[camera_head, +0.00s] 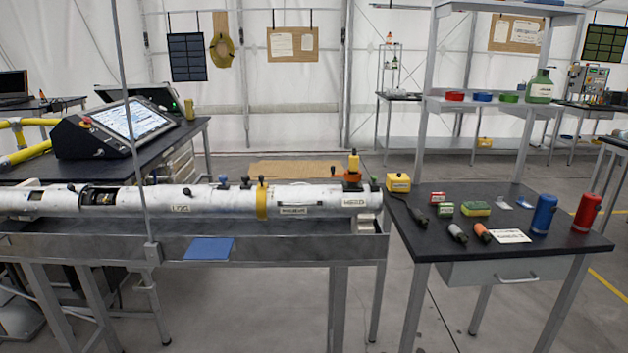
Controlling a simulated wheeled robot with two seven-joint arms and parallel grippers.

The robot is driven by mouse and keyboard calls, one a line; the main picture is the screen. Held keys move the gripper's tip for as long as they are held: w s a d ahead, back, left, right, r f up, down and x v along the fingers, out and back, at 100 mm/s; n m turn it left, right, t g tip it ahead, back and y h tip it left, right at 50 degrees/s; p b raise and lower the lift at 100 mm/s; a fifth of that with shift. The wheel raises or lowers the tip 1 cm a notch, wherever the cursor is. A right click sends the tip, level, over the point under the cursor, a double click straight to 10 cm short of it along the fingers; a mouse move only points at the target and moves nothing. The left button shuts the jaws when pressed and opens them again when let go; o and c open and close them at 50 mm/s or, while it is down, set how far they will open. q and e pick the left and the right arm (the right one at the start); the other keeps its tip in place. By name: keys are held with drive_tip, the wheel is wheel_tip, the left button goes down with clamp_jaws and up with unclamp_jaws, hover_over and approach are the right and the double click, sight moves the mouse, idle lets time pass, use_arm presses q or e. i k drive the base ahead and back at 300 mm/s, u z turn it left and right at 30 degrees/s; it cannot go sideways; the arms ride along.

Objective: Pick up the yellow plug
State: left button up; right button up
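An upright yellow piece (353,163), which looks like the yellow plug, stands in an orange-red base on top of the right end of the long silver tube (225,203). A yellow box-like piece (398,182) sits at the left back corner of the dark table on the right; it could also be read as a plug, and I cannot tell for sure. Neither of my grippers shows in the head view, so I see nothing held.
The tube lies in a grey metal trough (300,247). The right table (560,240) holds a blue canister (544,214), a red canister (587,211), a yellow-green block (476,208) and several small items. A thin vertical post (131,120) rises before the tube.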

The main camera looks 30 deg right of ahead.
sight(353, 159)
drive_tip(key=u, duration=3.05)
drive_tip(key=i, duration=0.15)
drive_tip(key=z, duration=2.6)
drive_tip(key=i, duration=1.25)
drive_tip(key=z, duration=0.95)
